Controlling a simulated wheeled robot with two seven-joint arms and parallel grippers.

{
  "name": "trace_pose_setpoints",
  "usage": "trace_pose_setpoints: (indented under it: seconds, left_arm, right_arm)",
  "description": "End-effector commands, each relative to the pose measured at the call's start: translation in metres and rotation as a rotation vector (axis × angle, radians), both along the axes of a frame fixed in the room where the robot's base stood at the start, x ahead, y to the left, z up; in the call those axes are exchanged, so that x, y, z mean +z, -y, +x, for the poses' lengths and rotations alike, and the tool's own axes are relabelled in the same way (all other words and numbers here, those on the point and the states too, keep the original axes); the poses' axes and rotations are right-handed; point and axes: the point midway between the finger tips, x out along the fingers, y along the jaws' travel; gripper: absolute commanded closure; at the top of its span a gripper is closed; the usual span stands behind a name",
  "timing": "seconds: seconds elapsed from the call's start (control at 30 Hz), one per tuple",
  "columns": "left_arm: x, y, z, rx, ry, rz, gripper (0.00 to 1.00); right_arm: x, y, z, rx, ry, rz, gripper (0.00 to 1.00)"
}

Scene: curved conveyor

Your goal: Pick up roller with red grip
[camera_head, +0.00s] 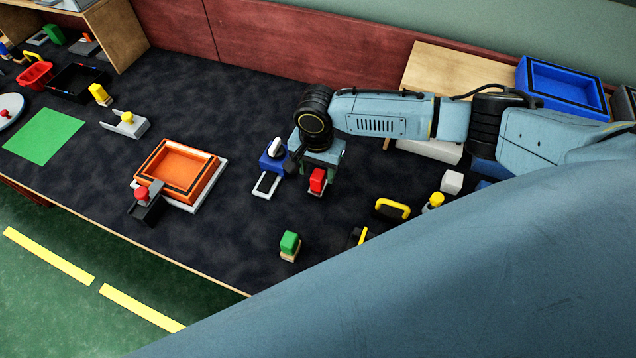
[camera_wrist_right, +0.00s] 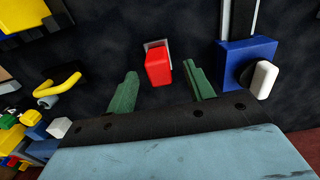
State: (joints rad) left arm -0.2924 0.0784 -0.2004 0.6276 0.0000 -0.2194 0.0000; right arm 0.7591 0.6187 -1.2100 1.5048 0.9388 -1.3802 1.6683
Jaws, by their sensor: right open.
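A red grip (camera_head: 317,179) on a small pale base stands on the dark table just below my right gripper (camera_head: 316,165). I take it for the roller with red grip, though no roller can be made out. In the right wrist view the red grip (camera_wrist_right: 158,68) lies ahead between the two green fingers of my right gripper (camera_wrist_right: 161,72), which are apart and not touching it. My right gripper is open and empty. My left gripper is not in view.
A blue tool with a white knob (camera_head: 275,148) stands close left of the red grip. A green-topped block (camera_head: 289,242) and a yellow-handled tool (camera_head: 394,209) stand nearby. An orange tray (camera_head: 177,168) and a red-knobbed grey tool (camera_head: 147,204) lie farther left. Dark table between is clear.

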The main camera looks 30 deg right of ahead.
Motion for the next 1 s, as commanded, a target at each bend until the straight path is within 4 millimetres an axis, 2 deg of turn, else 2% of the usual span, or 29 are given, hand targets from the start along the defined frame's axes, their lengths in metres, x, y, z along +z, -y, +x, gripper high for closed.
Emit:
trace_pose_setpoints:
  seconds: [0.1, 0.23, 0.53, 0.93, 1.0]
  left_arm:
    - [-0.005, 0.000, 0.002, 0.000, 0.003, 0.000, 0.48]
    - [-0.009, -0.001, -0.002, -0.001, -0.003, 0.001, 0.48]
    - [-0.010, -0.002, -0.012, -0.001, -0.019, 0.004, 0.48]
    - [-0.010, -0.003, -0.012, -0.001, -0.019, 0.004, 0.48]
    - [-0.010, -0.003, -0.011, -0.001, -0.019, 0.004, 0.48]
  right_arm:
    - [-0.022, 0.003, -0.002, 0.001, -0.001, -0.001, 0.47]
    - [-0.037, 0.003, -0.002, 0.001, -0.002, -0.001, 0.47]
    - [-0.041, 0.003, -0.002, 0.001, -0.001, 0.001, 0.47]
    - [-0.041, 0.003, -0.002, 0.000, -0.001, -0.001, 0.98]
    - [-0.041, 0.003, -0.002, 0.000, 0.000, 0.000, 1.00]
